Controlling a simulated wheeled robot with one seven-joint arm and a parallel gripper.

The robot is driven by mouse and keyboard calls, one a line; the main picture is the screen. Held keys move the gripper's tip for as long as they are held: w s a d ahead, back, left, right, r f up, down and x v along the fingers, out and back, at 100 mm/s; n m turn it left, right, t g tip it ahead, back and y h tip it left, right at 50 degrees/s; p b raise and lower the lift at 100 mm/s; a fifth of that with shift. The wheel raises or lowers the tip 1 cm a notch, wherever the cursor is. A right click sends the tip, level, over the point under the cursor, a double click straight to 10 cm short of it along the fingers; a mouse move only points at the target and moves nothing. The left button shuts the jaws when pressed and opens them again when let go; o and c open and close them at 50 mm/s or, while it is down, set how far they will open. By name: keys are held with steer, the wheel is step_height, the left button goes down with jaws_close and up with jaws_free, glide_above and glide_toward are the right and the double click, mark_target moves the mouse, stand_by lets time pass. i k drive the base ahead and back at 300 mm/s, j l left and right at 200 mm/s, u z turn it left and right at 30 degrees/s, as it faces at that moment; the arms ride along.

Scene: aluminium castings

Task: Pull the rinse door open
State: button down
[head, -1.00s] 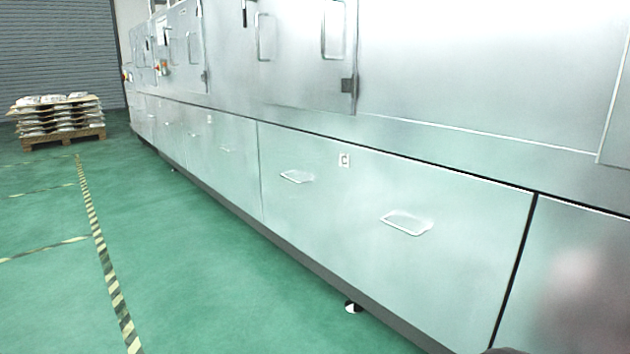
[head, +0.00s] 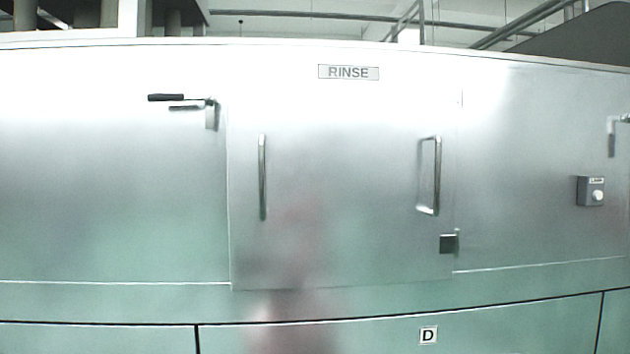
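The rinse door (head: 345,220) is a flat steel panel in the middle of the head view, closed flush in the machine front. A RINSE label (head: 348,72) sits near its top. It has two upright bar handles, a left handle (head: 262,177) and a right handle (head: 436,176). A small dark block (head: 449,243) sits at its lower right edge. My gripper is not in view.
A black-gripped lever (head: 182,100) sticks out left of the door. A small grey box with a white knob (head: 591,191) is on the right panel. Lower panels carry a D label (head: 428,335). Pipes run overhead.

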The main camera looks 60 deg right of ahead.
mark_target(341, 163)
steer(key=z, duration=2)
